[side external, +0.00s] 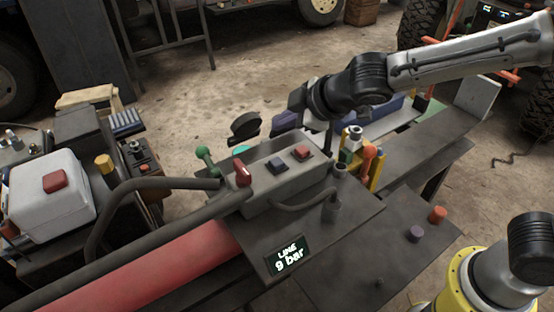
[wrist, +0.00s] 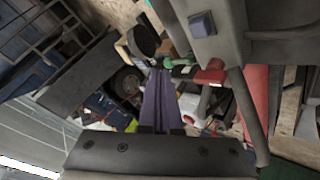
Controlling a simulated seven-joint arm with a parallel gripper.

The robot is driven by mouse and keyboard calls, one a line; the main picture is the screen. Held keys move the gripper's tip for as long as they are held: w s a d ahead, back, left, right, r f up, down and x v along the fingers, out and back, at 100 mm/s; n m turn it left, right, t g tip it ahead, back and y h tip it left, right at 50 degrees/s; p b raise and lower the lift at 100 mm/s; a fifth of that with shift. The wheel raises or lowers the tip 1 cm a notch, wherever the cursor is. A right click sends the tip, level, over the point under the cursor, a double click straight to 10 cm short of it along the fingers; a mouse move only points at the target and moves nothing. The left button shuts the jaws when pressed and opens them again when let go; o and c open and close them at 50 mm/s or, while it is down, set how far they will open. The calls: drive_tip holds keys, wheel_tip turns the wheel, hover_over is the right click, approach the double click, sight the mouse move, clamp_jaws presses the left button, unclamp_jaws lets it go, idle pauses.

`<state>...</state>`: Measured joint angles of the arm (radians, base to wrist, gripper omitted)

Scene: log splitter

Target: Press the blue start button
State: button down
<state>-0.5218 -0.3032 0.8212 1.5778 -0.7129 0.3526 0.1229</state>
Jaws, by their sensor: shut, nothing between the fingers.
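The blue start button (side external: 277,165) is a small square on top of a grey control box (side external: 268,186), beside a red button (side external: 302,152). In the wrist view the blue button (wrist: 201,25) shows near the top, on the grey box, right of my fingers. My gripper (side external: 285,123) is above and behind the box in the side view, apart from the button. In the wrist view my purple gripper fingers (wrist: 158,73) are together, with nothing held between them. The hand hides none of the blue button in either view.
A red-handled lever (side external: 242,173) stands at the box's left end. A green-knobbed lever (side external: 205,155) and a dark round part (side external: 245,125) are behind it. A yellow bracket (side external: 376,170) stands to the right.

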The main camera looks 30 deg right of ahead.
sight(282, 163)
drive_tip(key=shift+f, duration=3.5)
drive_tip(key=shift+f, duration=0.1)
drive_tip(key=shift+f, duration=0.35)
drive_tip(key=shift+f, duration=0.55)
drive_tip(key=shift+r, duration=0.95)
drive_tip(key=shift+r, duration=2.55)
